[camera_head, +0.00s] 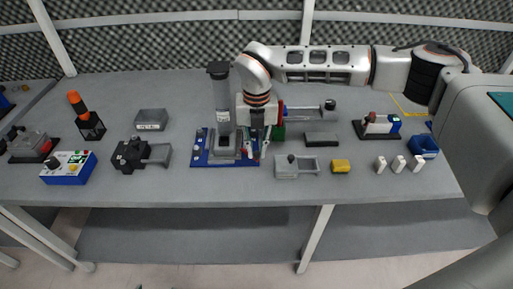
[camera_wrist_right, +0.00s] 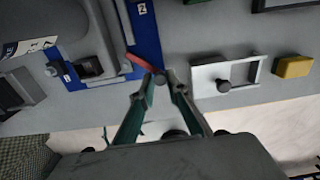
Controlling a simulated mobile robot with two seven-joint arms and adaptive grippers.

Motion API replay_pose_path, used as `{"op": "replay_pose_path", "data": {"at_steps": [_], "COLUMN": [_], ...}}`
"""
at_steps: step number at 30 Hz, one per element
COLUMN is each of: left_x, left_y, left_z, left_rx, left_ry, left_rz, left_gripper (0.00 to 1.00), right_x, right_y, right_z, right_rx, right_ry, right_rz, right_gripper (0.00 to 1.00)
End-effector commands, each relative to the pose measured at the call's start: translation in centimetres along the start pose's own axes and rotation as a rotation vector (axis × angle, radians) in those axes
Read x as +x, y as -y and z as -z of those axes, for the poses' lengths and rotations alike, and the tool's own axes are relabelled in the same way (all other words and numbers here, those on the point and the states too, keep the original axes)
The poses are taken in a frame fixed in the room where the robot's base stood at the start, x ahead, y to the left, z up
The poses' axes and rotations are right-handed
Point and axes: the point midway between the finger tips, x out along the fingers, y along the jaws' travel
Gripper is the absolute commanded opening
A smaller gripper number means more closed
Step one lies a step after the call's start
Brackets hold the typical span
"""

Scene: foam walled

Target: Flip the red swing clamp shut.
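The red swing clamp shows in the wrist view as a red bar (camera_wrist_right: 138,62) on a blue base plate (camera_wrist_right: 108,74). It leads to a dark round knob (camera_wrist_right: 158,80) at my fingertips. The blue base plate also shows in the head view (camera_head: 198,158), carrying a grey fixture (camera_head: 222,155). My right gripper (camera_head: 260,155) points down at the plate's right side and hides much of the clamp. In the wrist view its fingers (camera_wrist_right: 159,77) are drawn close together around the knob. My left gripper is not in view.
To the right are a grey slotted block (camera_head: 287,173), a yellow block (camera_head: 341,166) and several white pieces (camera_head: 398,164). To the left are a black clamp fixture (camera_head: 130,154) and a blue button box (camera_head: 68,168). The table's front edge is mostly bare.

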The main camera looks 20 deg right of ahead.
Motion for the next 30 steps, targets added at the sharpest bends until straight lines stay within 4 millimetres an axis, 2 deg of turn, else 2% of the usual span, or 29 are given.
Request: {"op": "replay_pose_path", "data": {"at_steps": [11, 30], "left_x": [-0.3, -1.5], "left_y": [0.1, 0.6], "left_z": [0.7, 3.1], "left_rx": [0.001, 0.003], "left_ry": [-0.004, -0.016], "left_rz": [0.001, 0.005], "left_gripper": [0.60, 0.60], "right_x": [-0.2, -0.2], "right_y": [0.2, 1.0], "right_z": [-0.2, -1.9], "right_rx": [-0.078, -0.574], "right_ry": [0.001, 0.001], "right_rz": [0.000, 0.000], "right_gripper": [0.00, 0.00]}}
